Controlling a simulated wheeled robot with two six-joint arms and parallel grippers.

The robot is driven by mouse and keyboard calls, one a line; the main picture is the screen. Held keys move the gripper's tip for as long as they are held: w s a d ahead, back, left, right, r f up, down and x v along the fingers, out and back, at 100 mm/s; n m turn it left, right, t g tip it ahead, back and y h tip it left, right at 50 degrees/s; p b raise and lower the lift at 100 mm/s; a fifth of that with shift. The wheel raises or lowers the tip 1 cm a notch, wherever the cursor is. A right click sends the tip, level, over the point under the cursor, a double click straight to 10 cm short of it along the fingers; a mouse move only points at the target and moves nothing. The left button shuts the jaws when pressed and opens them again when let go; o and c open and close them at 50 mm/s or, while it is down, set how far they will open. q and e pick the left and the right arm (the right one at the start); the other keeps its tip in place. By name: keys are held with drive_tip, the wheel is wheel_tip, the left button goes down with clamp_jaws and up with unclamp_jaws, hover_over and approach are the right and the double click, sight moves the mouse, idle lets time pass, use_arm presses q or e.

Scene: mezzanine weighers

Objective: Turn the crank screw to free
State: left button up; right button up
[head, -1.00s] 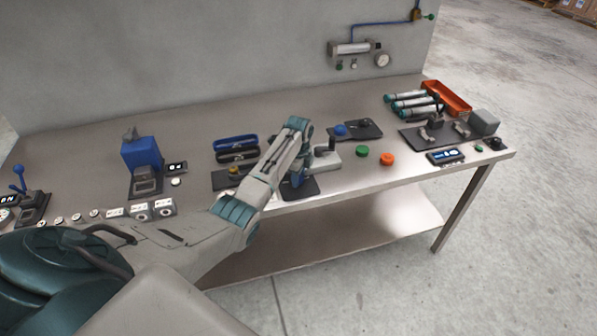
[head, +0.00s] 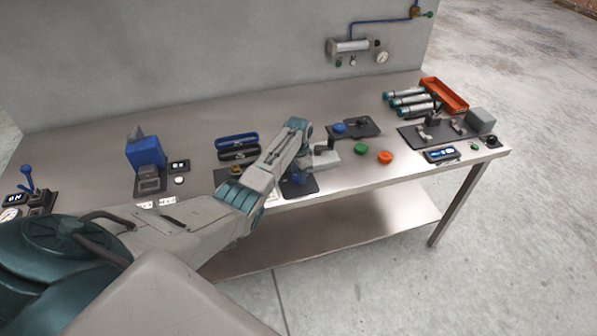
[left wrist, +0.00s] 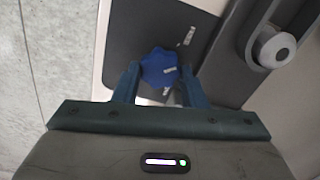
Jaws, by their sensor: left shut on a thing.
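The crank screw, a blue lobed knob (left wrist: 159,68), sits on a dark plate in the left wrist view, with a small white mark on top. My left gripper (left wrist: 158,88) has a finger on either side of it and is shut on it. A white label on the plate beside the knob is too small to read. A crank arm with a round grey knob (left wrist: 273,47) is at the upper right, apart from the fingers. In the head view my left gripper (head: 296,180) reaches down at the dark plate (head: 303,187), and the arm hides most of the knob. My right gripper is not in view.
Green (head: 361,148) and orange (head: 385,157) buttons are further right. Blue and black trays (head: 237,142) lie behind the arm. The table's front edge is close by; its back middle is clear.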

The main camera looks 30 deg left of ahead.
use_arm(q)
drive_tip(key=shift+a+r+n+p, duration=0.15)
drive_tip(key=shift+n+p, duration=0.2)
drive_tip(key=shift+n, duration=1.65)
drive_tip(key=o, duration=1)
wheel_tip(320, 180, up, 11)
drive_tip(key=b, duration=0.3)
drive_tip(key=shift+f, duration=0.2)
